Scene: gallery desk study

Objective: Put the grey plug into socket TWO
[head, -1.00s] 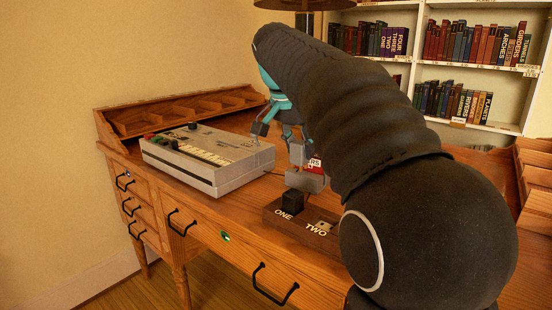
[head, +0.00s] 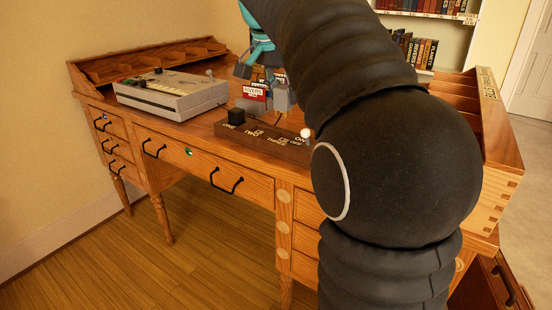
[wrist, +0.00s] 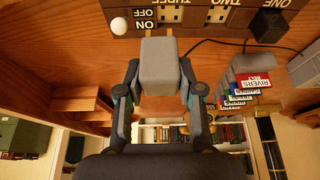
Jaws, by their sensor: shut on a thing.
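In the wrist view my gripper (wrist: 160,76) is shut on the grey plug (wrist: 161,62), one finger on each side. Its metal prongs point toward the dark wooden socket strip (wrist: 92,24). The plug appears in front of the stretch between socket THREE (wrist: 170,15) and the ON/OFF labels, to the left of socket TWO (wrist: 217,15) in that upside-down view. It looks apart from the strip. A black plug (wrist: 268,27) sits at socket ONE. In the head view the strip (head: 290,152) lies near the desk's front edge, with the grey plug (head: 283,99) above and behind it; my arm hides part of the gripper.
A white switch knob (head: 306,133) stands at the strip's right end. Small books, one labelled RIVERS (head: 254,95), stand behind the strip. A grey console (head: 172,96) is at the left of the desk (head: 140,128). A dark cable (wrist: 206,42) runs on the desktop.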

